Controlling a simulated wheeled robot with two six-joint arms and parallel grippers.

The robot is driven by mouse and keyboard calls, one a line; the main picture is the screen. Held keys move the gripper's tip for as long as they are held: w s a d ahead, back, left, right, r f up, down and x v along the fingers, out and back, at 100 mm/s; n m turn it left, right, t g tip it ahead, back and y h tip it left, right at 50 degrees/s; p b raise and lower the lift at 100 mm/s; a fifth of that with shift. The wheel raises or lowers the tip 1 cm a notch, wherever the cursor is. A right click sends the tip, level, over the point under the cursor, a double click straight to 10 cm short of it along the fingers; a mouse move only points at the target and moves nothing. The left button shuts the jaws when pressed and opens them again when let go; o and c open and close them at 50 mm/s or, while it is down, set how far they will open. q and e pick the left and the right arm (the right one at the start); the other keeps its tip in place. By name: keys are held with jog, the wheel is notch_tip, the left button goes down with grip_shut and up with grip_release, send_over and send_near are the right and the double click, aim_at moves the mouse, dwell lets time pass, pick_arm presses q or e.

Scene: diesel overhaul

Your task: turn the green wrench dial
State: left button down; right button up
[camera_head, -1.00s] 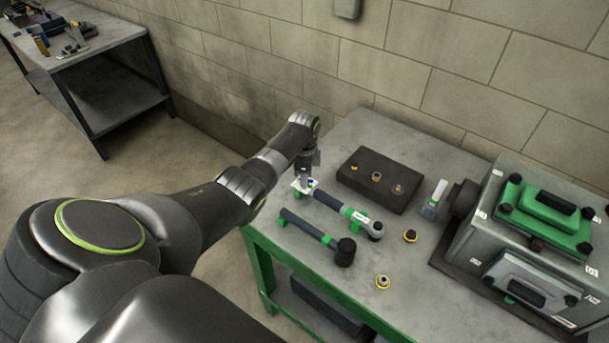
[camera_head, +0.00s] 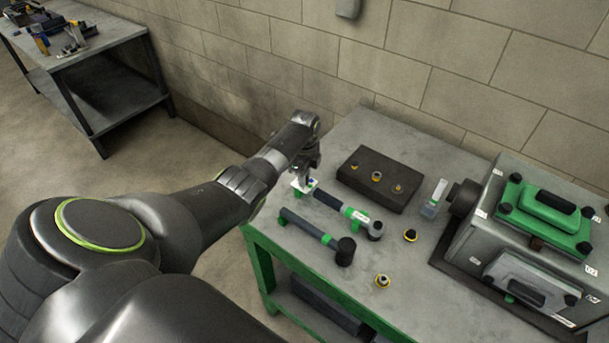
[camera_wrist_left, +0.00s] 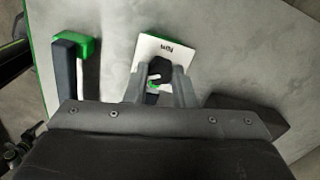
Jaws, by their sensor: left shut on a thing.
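The wrench (camera_head: 331,200) lies on the green-framed table, with a dark handle, a green and white collar (camera_head: 357,214) and a grey round head at its right end. My left gripper (camera_head: 304,182) points down over the wrench's left end. In the left wrist view its two fingers (camera_wrist_left: 159,84) are shut around a dark round end piece with a small green part (camera_wrist_left: 153,85), which looks like the dial. The fingers hide part of the dial. My right gripper is out of view.
A black-headed mallet (camera_head: 318,236) with a green collar lies close in front of the wrench. A dark block (camera_head: 380,191) with several small fittings stands behind it.

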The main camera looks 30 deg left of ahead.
pick_arm(q)
jog(key=c, duration=1.2)
grip_release()
jog(key=shift+r, duration=0.15)
notch_tip(320, 180, up, 17)
jog(key=b, duration=0.1)
jog(key=shift+r, duration=0.15)
